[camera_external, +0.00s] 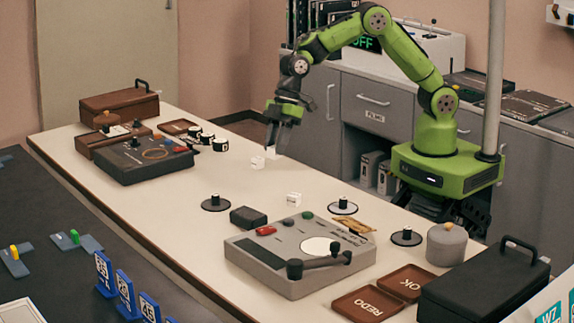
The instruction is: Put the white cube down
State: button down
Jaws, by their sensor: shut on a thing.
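My gripper (276,145) points down over the middle of the long pale table (222,222), shut on a small white cube (271,153) at its fingertips. The fingers partly hide this cube, and I cannot tell whether it touches the table. A second white cube (257,163) is just to its left and nearer the camera. A third white cube (294,198) sits farther right, near the grey device.
A grey device with a crank (257,262), a black block (248,217) and round dark discs (215,203) stand to the right. A dark device (140,160) and brown boxes (118,103) stand at the left. Trays marked REDO (365,304) and OK (408,282) lie in front.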

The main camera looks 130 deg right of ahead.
jog(key=shift+w+d+m, duration=0.3)
jog(key=shift+w+m, duration=0.15)
jog(key=shift+m, duration=0.15)
jog(key=shift+h, duration=0.3)
notch_tip(320, 180, down, 10)
jog(key=shift+d+r+b, duration=0.1)
jog(key=shift+b, duration=0.95)
jog(key=c, duration=0.8)
grip_release()
